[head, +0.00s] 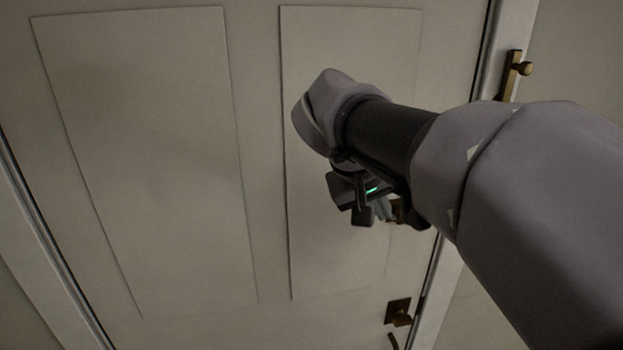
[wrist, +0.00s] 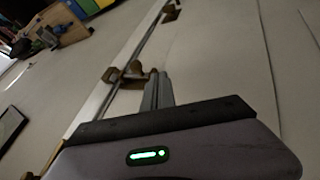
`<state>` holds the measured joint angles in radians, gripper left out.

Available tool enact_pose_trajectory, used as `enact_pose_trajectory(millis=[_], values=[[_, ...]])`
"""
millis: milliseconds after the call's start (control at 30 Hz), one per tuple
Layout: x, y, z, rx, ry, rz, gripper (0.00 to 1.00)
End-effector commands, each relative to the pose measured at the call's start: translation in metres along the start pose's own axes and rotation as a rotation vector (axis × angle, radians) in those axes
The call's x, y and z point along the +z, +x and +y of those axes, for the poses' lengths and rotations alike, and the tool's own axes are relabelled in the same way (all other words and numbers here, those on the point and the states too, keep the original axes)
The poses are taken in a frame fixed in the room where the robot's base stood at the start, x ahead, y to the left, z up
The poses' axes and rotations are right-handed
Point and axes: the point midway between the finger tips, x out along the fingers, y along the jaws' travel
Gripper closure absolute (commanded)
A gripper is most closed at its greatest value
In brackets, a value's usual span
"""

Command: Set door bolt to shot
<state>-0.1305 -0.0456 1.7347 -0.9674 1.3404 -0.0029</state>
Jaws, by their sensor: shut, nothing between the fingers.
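In the head view a brass fitting (head: 397,210), likely the door bolt, shows in part near the right edge of the pale panelled door (head: 190,170). My arm and gripper hide most of it. My gripper (head: 383,212) is shut and empty just left of it. In the wrist view the shut fingers (wrist: 157,80) end close beside brass parts (wrist: 132,70) at the door's edge, with a plate on the frame side. I cannot tell whether the fingertips touch the brass, nor whether the bolt is shot or drawn.
A dark brass door handle (head: 398,312) is low on the door. A brass plate with a knob (head: 517,70) is on the frame at upper right. My arm fills the right side. In the wrist view, coloured objects and a wooden box (wrist: 60,35) lie far off at upper left.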

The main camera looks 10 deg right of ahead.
Motion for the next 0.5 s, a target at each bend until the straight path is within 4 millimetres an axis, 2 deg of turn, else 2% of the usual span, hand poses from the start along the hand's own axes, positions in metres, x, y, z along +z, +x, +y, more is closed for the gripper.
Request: enact_pose_trajectory(millis=[33, 300, 500], values=[[0.002, 0.013, 0.0, 0.001, 0.001, -0.005, 1.0], [0.002, 0.072, 0.0, 0.0, 0.001, -0.005, 1.0], [0.0, 0.084, 0.027, 0.0, 0.002, -0.002, 1.0]])
